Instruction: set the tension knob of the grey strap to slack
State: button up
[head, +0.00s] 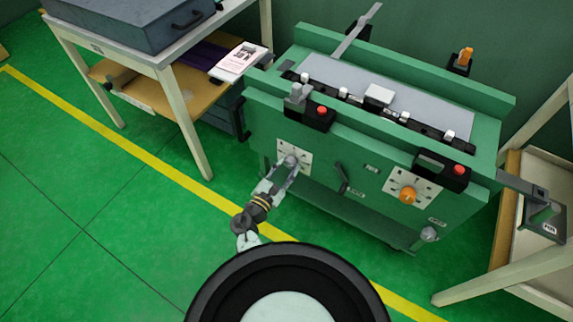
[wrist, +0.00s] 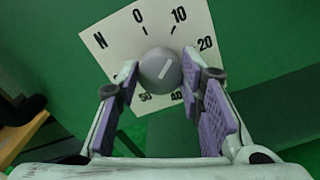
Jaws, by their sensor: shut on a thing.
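A grey round knob (wrist: 160,70) sits on a white dial plate (wrist: 117,48) marked N, 0, 10, 20, 40 and 50. A short white line on the knob's face slants from lower left to upper right. My gripper (wrist: 158,80) has its purple-padded fingers on either side of the knob, shut on it. In the head view my gripper (head: 287,168) reaches the left dial plate (head: 303,151) on the front of the green machine (head: 345,150). I cannot tell which part is the grey strap, and no slack marking is readable.
An orange knob (head: 408,195) on another dial plate is at the front right. Boxes with red buttons sit above each dial. A dark lever (head: 342,178) hangs between them. A table (head: 180,108) stands left and a shelf (head: 545,185) right. Green floor is free at left.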

jog(key=n+p, duration=0.1)
jog(key=n, duration=0.1)
jog(key=n+p, duration=0.2)
jog(key=n, duration=0.1)
jog(key=shift+w+r+n, duration=0.1)
jog(key=shift+r+n, duration=0.15)
jog(key=shift+n, duration=0.05)
jog(key=shift+f+n+p, duration=0.15)
jog(key=shift+n+p, duration=1.15)
jog(key=shift+n, duration=0.9)
jog(key=o, duration=1.1)
jog(key=shift+f, duration=0.1)
jog(key=shift+o, duration=0.2)
jog(key=v, duration=1.2)
